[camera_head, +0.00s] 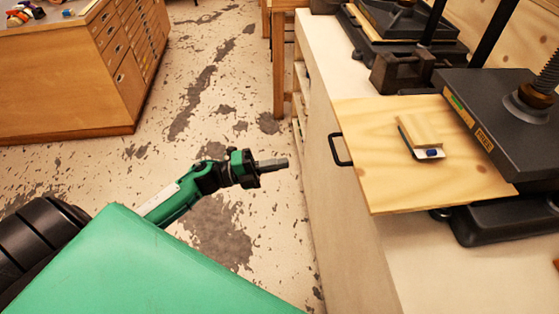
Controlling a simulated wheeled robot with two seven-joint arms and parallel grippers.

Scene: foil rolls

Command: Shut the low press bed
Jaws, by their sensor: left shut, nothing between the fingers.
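The press bed (380,170) is a pale wooden board. It sticks out to the left from under the dark platen of the near press (505,105), past the edge of the counter. A black handle (338,150) is on its left edge. A small block with a pale wooden top (419,131) lies on the bed. My left gripper (280,163) is shut and empty. It is over the floor to the left of the handle, apart from it and pointing right towards the counter. My right gripper is not in view.
The pale counter (345,60) runs along the right. A second dark press (400,20) stands farther back on it. A wooden drawer cabinet (80,75) stands at the upper left, with small items on top. The worn floor between cabinet and counter is clear.

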